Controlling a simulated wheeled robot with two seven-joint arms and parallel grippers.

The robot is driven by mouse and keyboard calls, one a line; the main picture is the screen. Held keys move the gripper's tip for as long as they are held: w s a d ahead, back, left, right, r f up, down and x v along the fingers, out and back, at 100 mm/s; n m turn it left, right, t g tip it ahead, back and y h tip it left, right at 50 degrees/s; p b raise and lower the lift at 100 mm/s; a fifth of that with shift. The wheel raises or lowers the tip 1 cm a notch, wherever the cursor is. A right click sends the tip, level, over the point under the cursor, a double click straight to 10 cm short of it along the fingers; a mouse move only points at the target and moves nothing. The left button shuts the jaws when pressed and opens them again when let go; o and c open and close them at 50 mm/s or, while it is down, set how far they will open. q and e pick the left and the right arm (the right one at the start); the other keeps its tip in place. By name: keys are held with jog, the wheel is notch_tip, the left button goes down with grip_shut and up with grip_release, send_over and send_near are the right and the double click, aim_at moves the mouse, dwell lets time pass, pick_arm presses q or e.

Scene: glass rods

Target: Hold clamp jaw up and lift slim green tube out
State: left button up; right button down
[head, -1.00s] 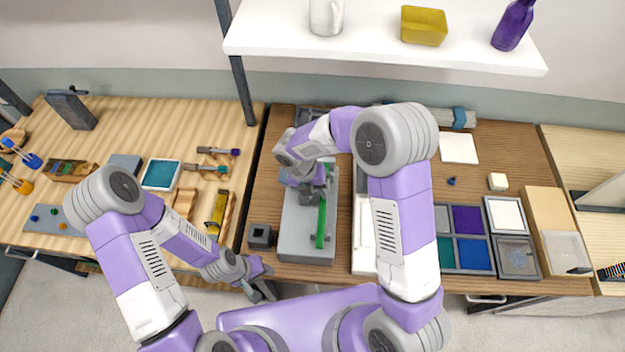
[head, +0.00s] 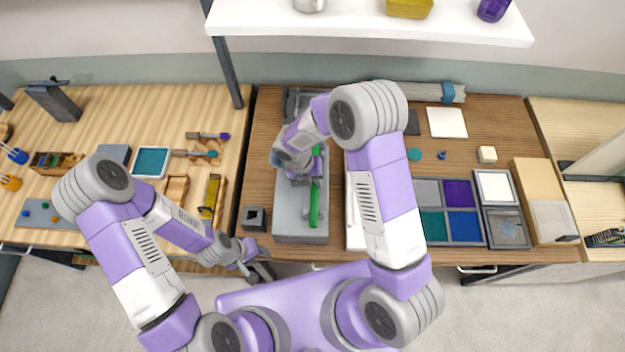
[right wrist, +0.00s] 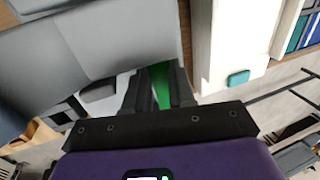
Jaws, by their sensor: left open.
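A long green bar (head: 313,206) lies along the top of a grey block (head: 290,222) on the wooden table. I cannot tell whether it is the slim tube or part of the clamp. My right gripper (head: 308,176) is over the bar, at the block's middle, and hides part of it. In the right wrist view, a green strip (right wrist: 161,88) shows between the right gripper's dark fingers (right wrist: 160,94); whether they touch it is unclear. My left gripper (head: 262,270) is open and empty at the table's front edge, left of the block. A separate clamp jaw is not made out.
A small dark square holder (head: 254,218) stands left of the block. A tray with coloured compartments (head: 448,210) is to the right. A white shelf (head: 370,28) overhangs the back. A teal piece (head: 415,154) lies on the table beyond my right arm.

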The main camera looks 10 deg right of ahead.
jog(key=c, duration=0.9)
grip_release()
jog(key=shift+o, duration=0.2)
jog(key=v, duration=0.7)
jog(key=shift+r, duration=0.3)
